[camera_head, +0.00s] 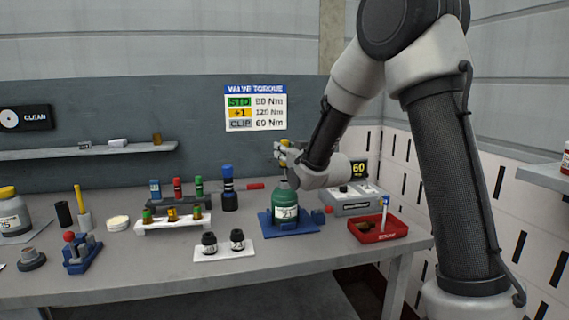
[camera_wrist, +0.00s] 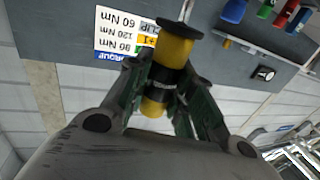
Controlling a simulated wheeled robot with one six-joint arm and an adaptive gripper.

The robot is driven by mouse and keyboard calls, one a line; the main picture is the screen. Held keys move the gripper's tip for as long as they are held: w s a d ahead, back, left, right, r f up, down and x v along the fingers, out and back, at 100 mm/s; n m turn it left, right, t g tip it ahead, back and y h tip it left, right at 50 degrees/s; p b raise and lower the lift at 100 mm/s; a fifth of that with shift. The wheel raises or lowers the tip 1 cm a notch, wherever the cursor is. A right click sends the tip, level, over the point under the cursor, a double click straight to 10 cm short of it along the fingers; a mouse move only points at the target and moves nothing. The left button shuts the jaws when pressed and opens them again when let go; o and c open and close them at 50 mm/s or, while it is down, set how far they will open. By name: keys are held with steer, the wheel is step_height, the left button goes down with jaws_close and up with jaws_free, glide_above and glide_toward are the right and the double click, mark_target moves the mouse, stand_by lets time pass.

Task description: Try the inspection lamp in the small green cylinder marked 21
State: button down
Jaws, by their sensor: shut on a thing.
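The small green cylinder marked 21 (camera_head: 287,202) stands upright in a blue base (camera_head: 267,222) on the bench in the head view. My gripper (camera_head: 287,153) is directly above its top. The gripper is shut on a yellow and black lamp-like tool (camera_head: 283,142). In the wrist view my gripper's fingers (camera_wrist: 167,88) close on the tool's black middle, and its yellow body with a black flanged end (camera_wrist: 174,45) sticks out beyond them. The tool's lower end is partly hidden by the gripper. I cannot tell whether it is inside the cylinder's neck.
A red tray (camera_head: 358,238) and a grey device reading 60 (camera_head: 350,203) stand right of the cylinder. Two small black pieces sit on a white block (camera_head: 224,252) to the front left. Racks with coloured pieces (camera_head: 174,223) stand further left. The front bench edge is clear.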

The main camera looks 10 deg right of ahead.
steer(key=shift+r, duration=4.35)
